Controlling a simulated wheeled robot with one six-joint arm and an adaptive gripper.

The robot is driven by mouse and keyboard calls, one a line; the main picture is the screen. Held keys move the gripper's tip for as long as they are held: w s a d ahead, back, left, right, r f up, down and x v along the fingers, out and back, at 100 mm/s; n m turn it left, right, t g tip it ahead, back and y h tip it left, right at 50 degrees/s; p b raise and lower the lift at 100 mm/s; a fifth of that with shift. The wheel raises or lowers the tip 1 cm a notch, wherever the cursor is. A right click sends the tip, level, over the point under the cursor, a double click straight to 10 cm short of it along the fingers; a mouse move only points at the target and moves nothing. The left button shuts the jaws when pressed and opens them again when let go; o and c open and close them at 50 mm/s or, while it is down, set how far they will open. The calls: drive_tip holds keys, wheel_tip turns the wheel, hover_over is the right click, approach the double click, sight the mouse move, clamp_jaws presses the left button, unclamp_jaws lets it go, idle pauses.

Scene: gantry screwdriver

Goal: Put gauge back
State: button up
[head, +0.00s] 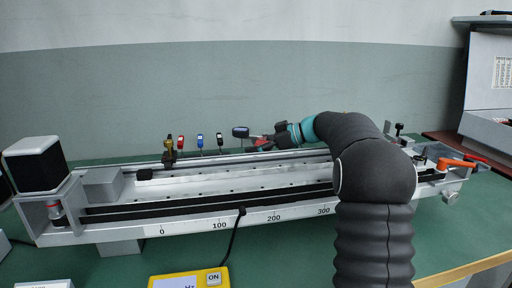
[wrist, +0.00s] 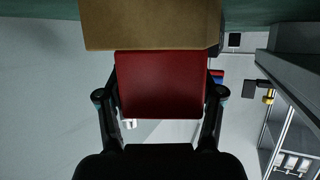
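My gripper (wrist: 162,105) has a finger on either side of a red block (wrist: 160,84) and appears shut on it. A tan block (wrist: 150,25) shows just beyond the red one; I cannot tell whether they are joined. In the head view my gripper (head: 268,142) is above the rear of the long rail, with some red at its tip. A dark blue-faced device (head: 240,132) stands just left of the tip. It looks like a gauge, but I cannot tell whether it is tied to the held red block.
The long metal rail with a scale (head: 190,227) crosses the green bench. Small red, blue and dark-handled tools (head: 200,141) stand along its rear. A brass fitting (head: 168,148) stands to their left.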

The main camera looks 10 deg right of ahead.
drive_tip(key=o, duration=0.3)
drive_tip(key=v, duration=1.2)
drive_tip(key=shift+r+b, duration=0.1)
drive_tip(key=shift+b, duration=0.25)
